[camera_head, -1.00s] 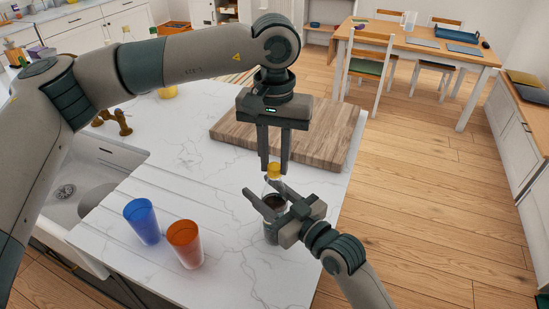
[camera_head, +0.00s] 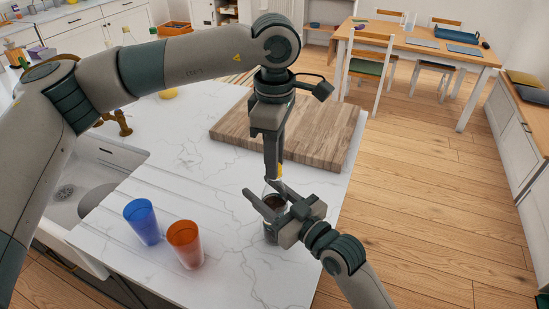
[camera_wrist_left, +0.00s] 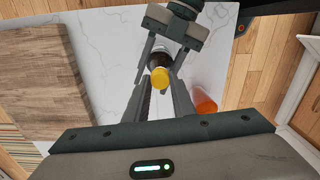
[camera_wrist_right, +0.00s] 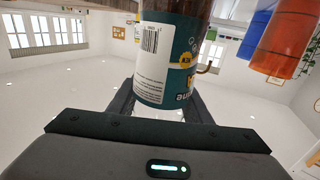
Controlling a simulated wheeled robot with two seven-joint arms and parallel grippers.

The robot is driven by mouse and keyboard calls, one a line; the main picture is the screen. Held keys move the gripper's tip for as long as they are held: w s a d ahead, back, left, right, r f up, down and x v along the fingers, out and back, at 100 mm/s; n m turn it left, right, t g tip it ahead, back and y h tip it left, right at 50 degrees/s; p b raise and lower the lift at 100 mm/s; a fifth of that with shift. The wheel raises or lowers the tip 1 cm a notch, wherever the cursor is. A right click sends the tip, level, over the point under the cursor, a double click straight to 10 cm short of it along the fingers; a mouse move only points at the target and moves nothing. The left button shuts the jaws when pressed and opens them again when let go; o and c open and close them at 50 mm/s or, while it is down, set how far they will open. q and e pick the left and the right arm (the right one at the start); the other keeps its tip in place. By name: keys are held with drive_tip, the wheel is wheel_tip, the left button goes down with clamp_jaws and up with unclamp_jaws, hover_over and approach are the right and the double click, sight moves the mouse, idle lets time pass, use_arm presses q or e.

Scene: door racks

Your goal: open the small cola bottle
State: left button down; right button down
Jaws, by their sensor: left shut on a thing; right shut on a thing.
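The cola bottle (camera_head: 270,233) stands upright on the white counter, with dark liquid inside. Its teal and white label shows in the right wrist view (camera_wrist_right: 168,60). My right gripper (camera_head: 261,188) is shut around the bottle's body from the right. My left gripper (camera_head: 273,173) points straight down from above and is shut on the yellow cap (camera_wrist_left: 159,78), which lies between its fingertips in the left wrist view. In the head view the fingers hide most of the cap. The cap lines up with the bottle's top; I cannot tell whether it is loose.
A blue cup (camera_head: 142,222) and an orange cup (camera_head: 185,244) stand on the counter (camera_head: 225,285) left of the bottle. A wooden board (camera_head: 230,128) lies behind it. The counter's right edge is close to the bottle. A sink (camera_head: 85,190) is at left.

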use_arm(q)
drive_tip(key=n, duration=1.4)
drive_tip(key=shift+n, duration=0.4)
drive_tip(key=n, duration=0.7)
drive_tip(key=shift+r, duration=0.1)
drive_tip(key=n, duration=0.4)
drive_tip(key=shift+n, duration=0.4)
drive_tip(key=n, duration=0.3)
drive_tip(key=shift+n, duration=0.3)
drive_tip(key=shift+r, duration=0.5)
drive_tip(key=shift+r, duration=0.35)
drive_tip(key=shift+r, duration=0.4)
